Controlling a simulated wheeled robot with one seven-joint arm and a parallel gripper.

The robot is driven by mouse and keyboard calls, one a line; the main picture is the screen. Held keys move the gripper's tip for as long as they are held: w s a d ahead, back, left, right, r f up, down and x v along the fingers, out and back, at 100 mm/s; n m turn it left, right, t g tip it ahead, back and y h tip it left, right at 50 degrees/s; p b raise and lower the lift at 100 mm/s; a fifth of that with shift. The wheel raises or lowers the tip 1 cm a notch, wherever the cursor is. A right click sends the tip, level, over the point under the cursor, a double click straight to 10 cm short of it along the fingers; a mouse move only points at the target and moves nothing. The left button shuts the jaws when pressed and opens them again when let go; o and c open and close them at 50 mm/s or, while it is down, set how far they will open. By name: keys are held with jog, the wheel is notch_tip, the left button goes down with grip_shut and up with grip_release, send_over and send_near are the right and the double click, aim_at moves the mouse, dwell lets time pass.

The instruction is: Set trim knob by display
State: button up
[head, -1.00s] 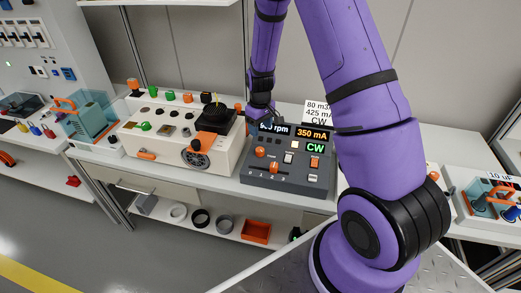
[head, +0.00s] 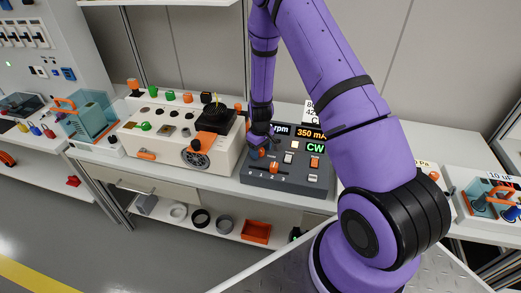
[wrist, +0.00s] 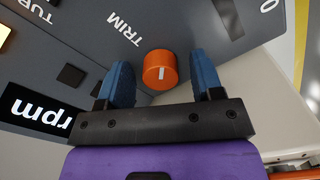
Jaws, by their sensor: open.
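The orange trim knob (wrist: 160,70) with a white pointer mark sits on the dark control panel (wrist: 60,45) beside the label TRIM. My gripper (wrist: 162,62) is open, its two blue fingers on either side of the knob, with a visible gap at each side. In the head view my gripper (head: 262,145) is over the panel's left side and partly covers the knob (head: 262,154). The display (head: 311,133) reads 350 mA, and the green one (head: 315,148) reads CW. The rpm display (head: 281,130) is partly hidden by my gripper.
A card (head: 308,108) behind the panel is mostly hidden by my arm. A lower orange slider or knob (head: 274,168) and switches (head: 289,158) are close by on the panel. A beige box with a black handwheel (head: 195,153) stands to the left.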

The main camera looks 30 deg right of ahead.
jog(key=c, duration=0.9)
jog(key=shift+m, duration=0.3)
jog(key=m, duration=0.6)
jog(key=shift+a, duration=0.1)
jog(key=m, duration=0.6)
jog(key=shift+w+m, duration=0.1)
jog(key=shift+m, duration=0.3)
jog(key=o, duration=0.9)
